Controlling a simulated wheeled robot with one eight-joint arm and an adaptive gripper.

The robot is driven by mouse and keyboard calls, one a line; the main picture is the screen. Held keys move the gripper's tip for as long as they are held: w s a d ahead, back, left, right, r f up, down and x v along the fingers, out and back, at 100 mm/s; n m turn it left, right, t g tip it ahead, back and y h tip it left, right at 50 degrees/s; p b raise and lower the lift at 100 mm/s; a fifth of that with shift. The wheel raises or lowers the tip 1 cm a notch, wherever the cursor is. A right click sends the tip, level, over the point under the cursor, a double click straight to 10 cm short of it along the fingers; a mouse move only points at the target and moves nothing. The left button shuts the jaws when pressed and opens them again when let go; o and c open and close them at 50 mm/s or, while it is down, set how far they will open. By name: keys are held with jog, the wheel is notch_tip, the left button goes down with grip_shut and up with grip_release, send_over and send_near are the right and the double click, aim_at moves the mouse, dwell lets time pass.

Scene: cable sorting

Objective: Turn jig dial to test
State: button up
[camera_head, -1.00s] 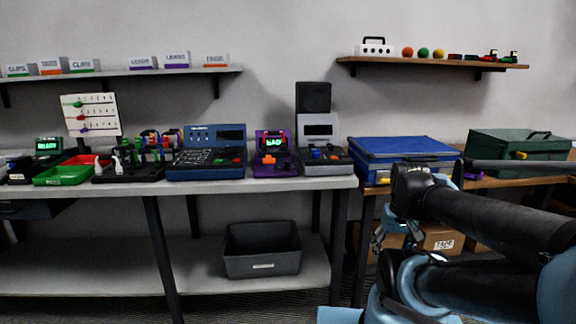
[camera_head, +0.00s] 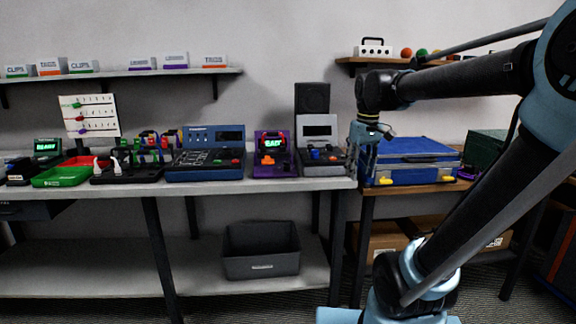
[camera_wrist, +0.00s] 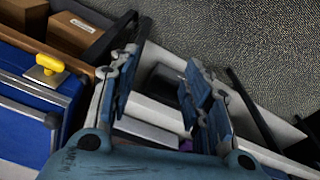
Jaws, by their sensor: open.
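A purple jig-like unit (camera_head: 274,168) stands on the grey bench with a lit green display and an orange knob (camera_head: 267,160) low on its front. Left of it is a blue panel unit (camera_head: 207,172) with a red button; right of it is a grey unit (camera_head: 320,168) with blue and orange knobs. I cannot tell for sure which carries the jig dial, and the dial markings are too small to read. My gripper (camera_head: 363,177) hangs at the bench's right end, right of these units, touching none visibly. In the wrist view my gripper (camera_wrist: 160,68) is open and empty.
A blue case (camera_head: 415,150) with yellow latches stands on the wooden table just right of my gripper. A dark bin (camera_head: 262,265) sits on the lower shelf. A green tray (camera_head: 60,178) and a cable rack stand at the left. The bench's front strip is clear.

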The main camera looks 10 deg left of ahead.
jog(key=w+a+r+n, duration=0.4)
jog(key=w+a+r, duration=0.4)
jog(key=w+a, duration=0.2)
jog(key=n+g, duration=0.2)
jog(key=n, duration=0.2)
send_near(287, 163)
notch_tip(287, 163, down, 10)
jog(key=shift+a+f, duration=0.1)
jog(key=shift+a, duration=0.05)
jog(key=shift+w, duration=0.1)
grip_shut()
